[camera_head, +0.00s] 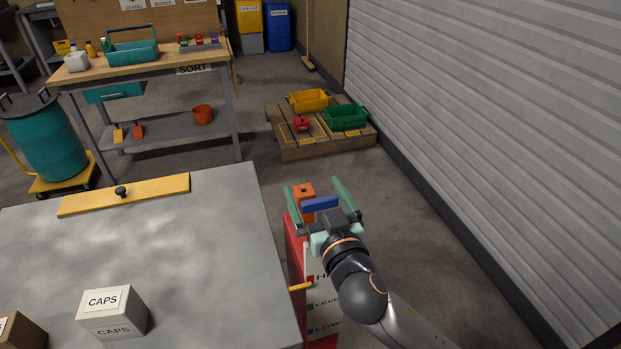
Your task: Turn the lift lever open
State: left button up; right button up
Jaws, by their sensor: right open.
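A red post (293,242) with a white label panel stands at the right edge of the grey table. An orange block (304,190) and a blue bar (320,204) show at its top; the blue bar looks like the lever handle. My right gripper (314,188) is open above the post, with one green finger on each side of the block and bar. I cannot tell whether the fingers touch them. A yellow pointer (300,287) sticks out beside the panel, where "LEVEL" and "LOW" are partly readable; my arm hides the rest. My left gripper is not in view.
The grey table (190,250) holds a yellow bar with a black knob (121,192) and a CAPS box (112,312). Ahead are a wooden pallet with bins (320,145), a SORT bench (190,70) and a teal drum (45,140). A ribbed shutter (500,120) bounds the right.

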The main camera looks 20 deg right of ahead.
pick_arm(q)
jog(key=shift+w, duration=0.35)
pick_arm(e)
jog(key=shift+w, duration=0.25)
jog(key=c, duration=1.1)
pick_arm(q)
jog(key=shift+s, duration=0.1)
pick_arm(e)
jog(key=shift+c, duration=0.2)
